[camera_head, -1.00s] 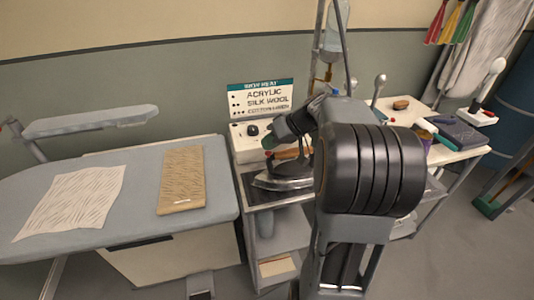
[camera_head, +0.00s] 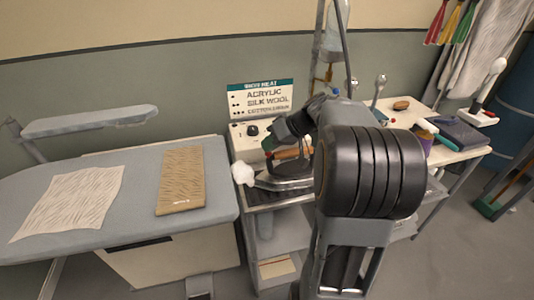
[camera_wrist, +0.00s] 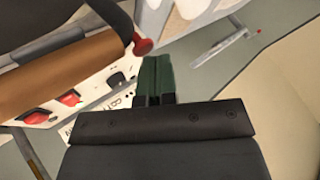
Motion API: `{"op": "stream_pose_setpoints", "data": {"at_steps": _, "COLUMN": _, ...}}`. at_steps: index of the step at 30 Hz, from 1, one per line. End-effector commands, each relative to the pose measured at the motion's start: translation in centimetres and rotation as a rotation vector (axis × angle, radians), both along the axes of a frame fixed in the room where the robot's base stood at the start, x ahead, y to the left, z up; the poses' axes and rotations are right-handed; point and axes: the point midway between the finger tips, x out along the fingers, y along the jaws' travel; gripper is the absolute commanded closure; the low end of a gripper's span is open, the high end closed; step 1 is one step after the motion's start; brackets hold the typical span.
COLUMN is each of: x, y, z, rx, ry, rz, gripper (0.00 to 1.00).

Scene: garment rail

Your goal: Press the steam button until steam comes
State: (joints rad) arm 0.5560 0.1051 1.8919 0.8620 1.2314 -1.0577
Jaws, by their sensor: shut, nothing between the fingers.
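The steam iron (camera_head: 284,183) rests on its stand, its nose to the left. A white puff of steam (camera_head: 242,174) hangs at its nose. The iron's brown handle (camera_wrist: 60,72) fills the left of the wrist view, with a red button (camera_wrist: 143,46) at its end; the button is a small red spot in the head view (camera_head: 268,154). My gripper (camera_wrist: 155,62) is shut and empty, its green fingertips right by the button. I cannot tell if they touch it. In the head view my gripper (camera_head: 272,142) is just above the handle's left end, and my arm hides the iron's rear.
A control box (camera_head: 240,145) with knobs and a fabric sign (camera_head: 261,98) stands behind the iron. An ironing board (camera_head: 140,222) with a pale cloth (camera_head: 70,202) and a brown cloth (camera_head: 181,180) is at left. A cluttered table (camera_head: 455,152) is at right.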

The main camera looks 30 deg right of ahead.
Motion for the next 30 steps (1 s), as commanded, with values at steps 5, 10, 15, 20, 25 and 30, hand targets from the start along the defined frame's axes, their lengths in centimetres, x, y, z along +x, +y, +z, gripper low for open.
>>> {"op": "stream_pose_setpoints", "data": {"at_steps": 5, "x": 0.0, "y": 0.0, "z": -0.2, "rx": 0.000, "ry": 0.001, "rz": 0.001, "gripper": 1.00}}
{"op": "stream_pose_setpoints", "data": {"at_steps": 10, "x": 0.0, "y": 0.0, "z": -0.2, "rx": 0.000, "ry": 0.001, "rz": 0.000, "gripper": 1.00}}
{"op": "stream_pose_setpoints", "data": {"at_steps": 15, "x": 0.0, "y": 0.0, "z": 0.0, "rx": 0.000, "ry": 0.001, "rz": 0.001, "gripper": 1.00}}
{"op": "stream_pose_setpoints", "data": {"at_steps": 20, "x": 0.0, "y": 0.0, "z": 0.6, "rx": 0.000, "ry": 0.001, "rz": 0.001, "gripper": 1.00}}
{"op": "stream_pose_setpoints", "data": {"at_steps": 25, "x": 0.0, "y": 0.0, "z": 1.4, "rx": -0.001, "ry": 0.001, "rz": 0.000, "gripper": 1.00}}
{"op": "stream_pose_setpoints", "data": {"at_steps": 30, "x": 0.0, "y": 0.0, "z": 1.5, "rx": 0.000, "ry": 0.001, "rz": 0.000, "gripper": 1.00}}
